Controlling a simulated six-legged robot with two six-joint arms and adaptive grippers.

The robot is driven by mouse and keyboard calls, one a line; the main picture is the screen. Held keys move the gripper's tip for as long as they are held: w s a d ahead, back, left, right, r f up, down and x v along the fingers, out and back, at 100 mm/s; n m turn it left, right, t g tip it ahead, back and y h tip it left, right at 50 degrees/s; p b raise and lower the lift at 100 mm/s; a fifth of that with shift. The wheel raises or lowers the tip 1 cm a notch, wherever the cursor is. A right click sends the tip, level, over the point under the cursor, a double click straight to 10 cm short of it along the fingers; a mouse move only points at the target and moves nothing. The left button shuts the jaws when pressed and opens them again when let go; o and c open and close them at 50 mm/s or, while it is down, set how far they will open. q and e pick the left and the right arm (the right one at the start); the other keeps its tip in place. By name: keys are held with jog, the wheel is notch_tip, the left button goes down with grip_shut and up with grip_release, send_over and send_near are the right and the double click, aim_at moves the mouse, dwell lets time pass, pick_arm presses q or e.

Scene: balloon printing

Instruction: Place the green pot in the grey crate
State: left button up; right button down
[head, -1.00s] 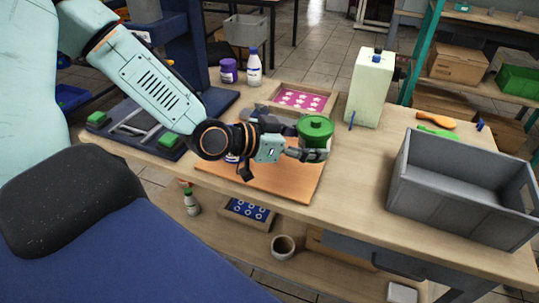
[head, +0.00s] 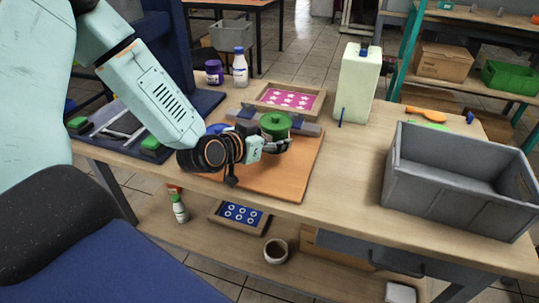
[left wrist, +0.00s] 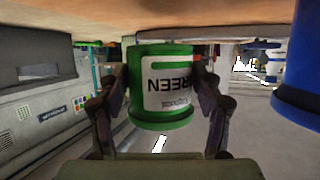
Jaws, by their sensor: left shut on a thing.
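The green pot (head: 276,121), with a lid and knob, is over the wooden board on the workbench. My left gripper (head: 273,146) is shut on it from the side. In the left wrist view the green pot (left wrist: 150,112) shows a white label reading "GREEN" upside down, with a finger against each side. The pot looks upright; I cannot tell whether its base touches the board. The grey crate (head: 440,190) stands at the right of the bench, its visible inside empty, well apart from the pot. My right gripper is not in view.
A blue pot (left wrist: 305,70) is beside the gripper in the left wrist view. A pink framed screen (head: 290,99) lies behind the green pot. A tall pale container (head: 356,85) stands between board and crate, towards the back. An orange-handled tool (head: 425,114) lies behind the crate.

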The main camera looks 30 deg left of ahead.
pick_arm(q)
jog(key=f, duration=0.1)
jog(key=f+b, duration=0.1)
jog(key=shift+s+d+f, duration=0.2)
jog(key=shift+d+f, duration=0.1)
jog(key=shift+f, duration=0.05)
jog(key=shift+w+f+b, duration=0.1)
jog(key=shift+f+b, duration=0.25)
jog(key=shift+b, duration=0.05)
jog(key=shift+w+a+f, duration=0.1)
jog(key=shift+w+a, duration=0.05)
jog(key=shift+a, duration=0.05)
jog(key=shift+s+d+f, duration=0.1)
jog(key=shift+s+d, duration=0.05)
jog(key=shift+s, duration=0.05)
jog(key=o, duration=1.3)
jog(key=shift+w+f, duration=0.1)
jog(key=shift+f, duration=0.05)
